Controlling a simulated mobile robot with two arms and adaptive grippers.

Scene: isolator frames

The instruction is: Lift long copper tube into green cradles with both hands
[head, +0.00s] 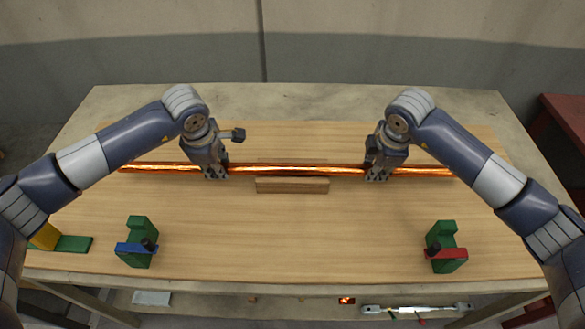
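The long copper tube (290,169) lies left to right across the back half of the wooden board, passing behind a small wooden block. Two green cradles stand near the front: the left cradle (138,232) with a blue bar and black knob, the right cradle (447,238) with a red bar and black knob. Both are empty. My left gripper (214,173) is at the tube's left part and my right gripper (376,175) at its right part, both pointing down over it. The fingers overlap the tube; whether they are closed on it is too small to tell.
A wooden block (292,185) sits at the tube's middle, on its near side. Green and yellow pieces (72,243) lie at the left front edge. The board (290,235) is clear between the cradles. A lower shelf below the front edge holds a metal tool (415,309).

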